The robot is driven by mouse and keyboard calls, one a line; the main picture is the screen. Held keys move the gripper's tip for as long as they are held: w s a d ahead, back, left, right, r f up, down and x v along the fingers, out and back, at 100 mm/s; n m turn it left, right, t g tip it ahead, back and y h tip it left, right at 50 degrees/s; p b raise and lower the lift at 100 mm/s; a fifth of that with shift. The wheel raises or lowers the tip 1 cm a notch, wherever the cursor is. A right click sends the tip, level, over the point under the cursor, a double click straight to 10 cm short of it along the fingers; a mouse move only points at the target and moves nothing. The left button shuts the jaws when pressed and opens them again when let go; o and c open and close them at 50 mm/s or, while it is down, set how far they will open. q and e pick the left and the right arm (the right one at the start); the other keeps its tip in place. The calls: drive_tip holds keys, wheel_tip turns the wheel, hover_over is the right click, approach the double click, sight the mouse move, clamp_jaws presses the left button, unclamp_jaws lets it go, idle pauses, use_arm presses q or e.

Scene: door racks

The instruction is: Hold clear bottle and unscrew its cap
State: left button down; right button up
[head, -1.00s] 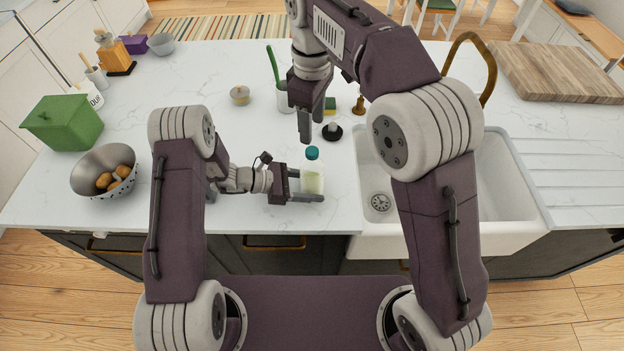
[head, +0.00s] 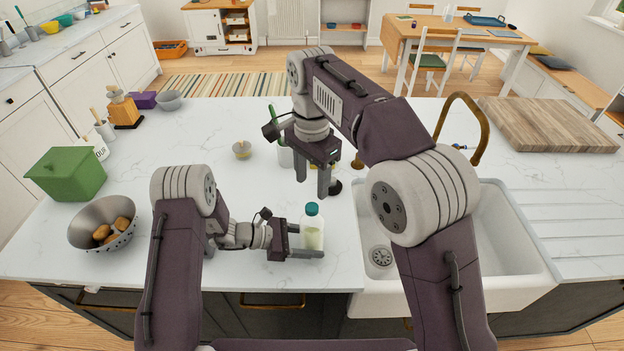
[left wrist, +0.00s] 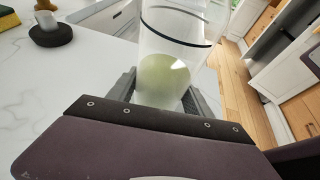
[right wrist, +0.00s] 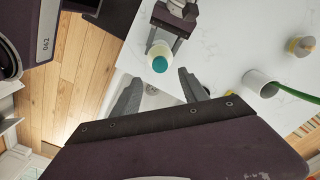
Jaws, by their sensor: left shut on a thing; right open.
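The clear bottle (head: 312,232) holds a pale greenish liquid and stands upright near the counter's front edge, with a teal cap (head: 312,209) on it. My left gripper (head: 306,240) is shut around the bottle's body from the left side. The left wrist view shows the bottle (left wrist: 165,75) between its fingers; the cap is out of that view. My right gripper (head: 312,184) is open and empty, pointing down above the counter. It is above and behind the bottle. In the right wrist view the cap (right wrist: 160,65) shows from above, beyond the open fingertips (right wrist: 158,85).
The sink (head: 510,215) with its brass tap (head: 488,130) lies to the right. A white cup with a green-handled tool (right wrist: 260,84) stands behind the bottle. A steel colander (head: 95,212) and a green box (head: 70,170) are at the left. The counter between is clear.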

sight(311, 207)
drive_tip(key=m, duration=1.3)
wheel_tip(311, 207, down, 8)
clamp_jaws()
drive_tip(key=n, duration=1.5)
drive_tip(key=shift+n, duration=0.3)
drive_tip(key=n, duration=0.6)
drive_tip(key=shift+r+n, duration=0.1)
drive_tip(key=shift+n, duration=0.2)
drive_tip(key=n, duration=1.2)
drive_tip(key=shift+n, duration=0.4)
drive_tip(key=n, duration=1.2)
drive_tip(key=shift+n, duration=0.3)
drive_tip(key=n, duration=0.6)
drive_tip(key=shift+r, duration=0.1)
